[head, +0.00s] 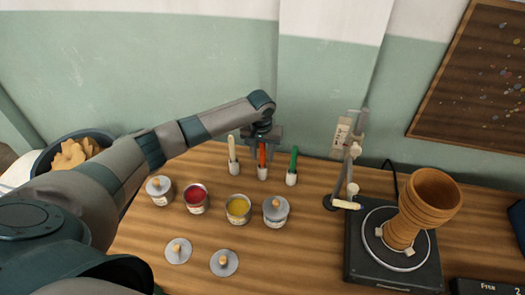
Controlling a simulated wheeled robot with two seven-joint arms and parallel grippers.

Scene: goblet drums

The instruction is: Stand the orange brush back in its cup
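The orange brush (262,157) stands upright, its lower end at a small white cup (262,174) at the back of the wooden table. My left gripper (263,150) points down over it, with dark fingers close around the brush's upper part. Whether the fingers press on the brush or stand apart from it is too small to tell. The gripper hides the brush's top. My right gripper is not in view.
A cream-handled brush (232,148) in a cup stands just left, and a green brush (293,160) in a cup just right. Open red (196,196) and yellow (238,208) paint pots and two lidded pots are in front. A goblet drum (423,207) stands on a turntable at right.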

